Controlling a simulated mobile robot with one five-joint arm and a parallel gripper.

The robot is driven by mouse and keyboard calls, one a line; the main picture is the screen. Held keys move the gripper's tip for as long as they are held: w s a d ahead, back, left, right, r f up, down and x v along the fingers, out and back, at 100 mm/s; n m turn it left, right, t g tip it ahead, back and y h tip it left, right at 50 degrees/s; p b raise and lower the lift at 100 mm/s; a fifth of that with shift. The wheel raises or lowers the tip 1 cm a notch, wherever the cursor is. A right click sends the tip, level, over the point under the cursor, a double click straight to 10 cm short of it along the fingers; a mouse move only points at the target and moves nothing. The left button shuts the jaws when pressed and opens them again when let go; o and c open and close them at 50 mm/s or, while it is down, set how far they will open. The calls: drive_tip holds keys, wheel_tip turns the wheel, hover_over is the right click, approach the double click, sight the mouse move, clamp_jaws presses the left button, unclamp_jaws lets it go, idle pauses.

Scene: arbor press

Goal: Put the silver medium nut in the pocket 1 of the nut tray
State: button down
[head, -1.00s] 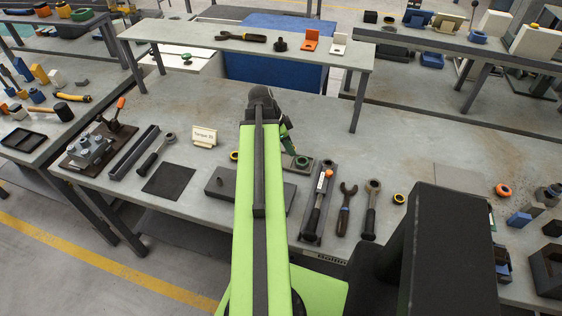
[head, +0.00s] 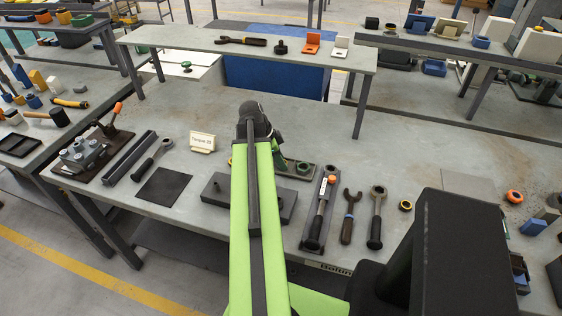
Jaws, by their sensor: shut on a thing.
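My arm reaches forward over the bench, and its end with my gripper (head: 277,150) is low at the left part of a dark grey-green tray, probably the nut tray (head: 317,172). The arm hides most of the gripper, its fingertips and whatever is between them. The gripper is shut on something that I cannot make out. The tray's left part and pocket 1 are hidden or too small to tell. I cannot make out the silver medium nut.
A dark block (head: 287,205) lies in front of the tray. A tool holder (head: 319,215), an open-ended wrench (head: 349,215) and a ratchet (head: 376,215) lie to the right. A sign (head: 202,142) stands left, near a black mat (head: 164,187). A raised shelf (head: 190,38) spans behind.

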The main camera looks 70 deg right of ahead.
drive_tip(key=c, duration=1.3)
unclamp_jaws()
drive_tip(key=shift+r+p, duration=0.35)
drive_tip(key=shift+p, duration=0.15)
drive_tip(key=p+v, duration=1)
drive_tip(key=v, duration=0.1)
drive_tip(key=shift+w+r+p, duration=0.15)
drive_tip(key=shift+r+p, duration=0.1)
drive_tip(key=shift+p, duration=0.05)
